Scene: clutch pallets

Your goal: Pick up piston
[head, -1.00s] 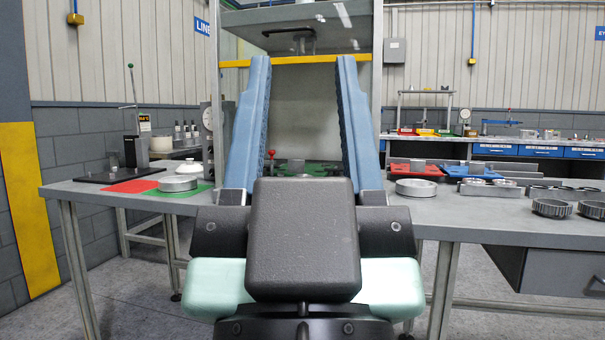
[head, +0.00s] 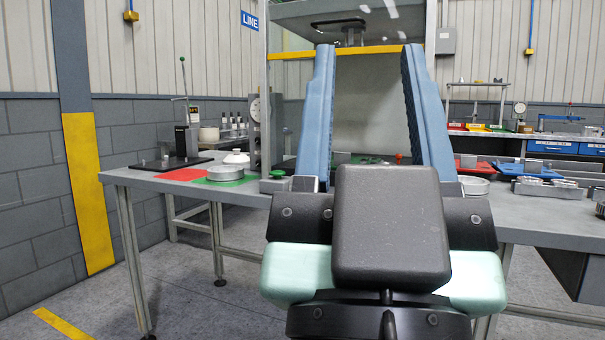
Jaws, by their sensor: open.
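No part is clearly marked as the piston. I cannot tell which one is the piston. My gripper (head: 368,50) is in the middle of the view, its two long blue fingers wide apart, with nothing seen between them. My arm's dark end hides the bench middle.
The grey workbench (head: 150,183) spans the view. A red mat (head: 184,174) and a black-based stand (head: 170,163) are at its left. A blue tray (head: 527,172) and metal parts (head: 548,188) are at the right. A metal frame with a yellow bar rises behind. Floor at left is clear.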

